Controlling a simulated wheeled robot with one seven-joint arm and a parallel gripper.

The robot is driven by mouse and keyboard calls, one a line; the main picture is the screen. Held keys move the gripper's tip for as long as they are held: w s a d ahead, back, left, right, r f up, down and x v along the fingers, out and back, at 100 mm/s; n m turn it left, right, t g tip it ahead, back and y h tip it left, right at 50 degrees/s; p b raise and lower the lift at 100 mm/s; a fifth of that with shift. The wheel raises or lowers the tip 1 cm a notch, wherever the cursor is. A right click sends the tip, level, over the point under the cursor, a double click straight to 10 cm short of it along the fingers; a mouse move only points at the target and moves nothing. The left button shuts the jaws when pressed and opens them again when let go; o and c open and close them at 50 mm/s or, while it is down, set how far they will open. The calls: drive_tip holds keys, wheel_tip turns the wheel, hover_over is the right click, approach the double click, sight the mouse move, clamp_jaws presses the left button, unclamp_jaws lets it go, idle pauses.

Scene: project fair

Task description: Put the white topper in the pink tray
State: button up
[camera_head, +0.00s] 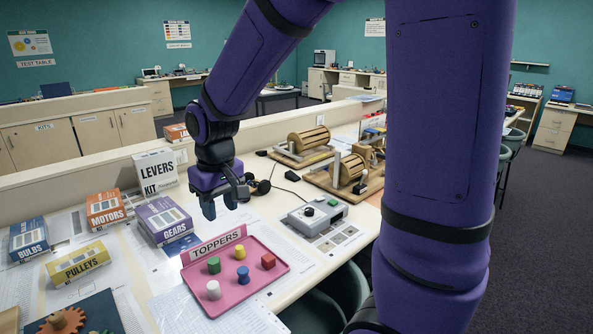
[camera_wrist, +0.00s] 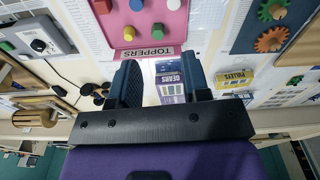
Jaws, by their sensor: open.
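The white topper (camera_head: 213,289) stands upright in the pink tray (camera_head: 262,286), near its front left corner. Green (camera_head: 214,265), yellow (camera_head: 240,252), red (camera_head: 268,261) and blue (camera_head: 243,274) toppers stand in the same tray. A sign reading TOPPERS (camera_head: 218,244) is at its back edge. My gripper (camera_head: 222,203) is open and empty, above the table behind the tray. In the wrist view, the gripper's fingers (camera_wrist: 158,85) are spread apart, with the tray (camera_wrist: 190,20) above them in the picture.
Boxes labelled GEARS (camera_head: 165,220), MOTORS (camera_head: 106,209), BULBS (camera_head: 28,240), PULLEYS (camera_head: 78,262) and LEVERS KIT (camera_head: 156,172) stand to the left. A grey device with a knob (camera_head: 318,215) and wooden drum models (camera_head: 308,140) are to the right.

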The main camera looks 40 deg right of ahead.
drive_tip(key=s+d+r+t, duration=0.2)
drive_tip(key=s+r, duration=0.4)
drive_tip(key=s, duration=0.3)
drive_tip(key=s+d+r+m+t, duration=0.1)
drive_tip(key=s+d+r+t, duration=0.1)
drive_tip(key=s+r, duration=0.4)
drive_tip(key=s, duration=0.3)
drive_tip(key=shift+s+d+r, duration=0.3)
drive_tip(key=shift+r, duration=0.05)
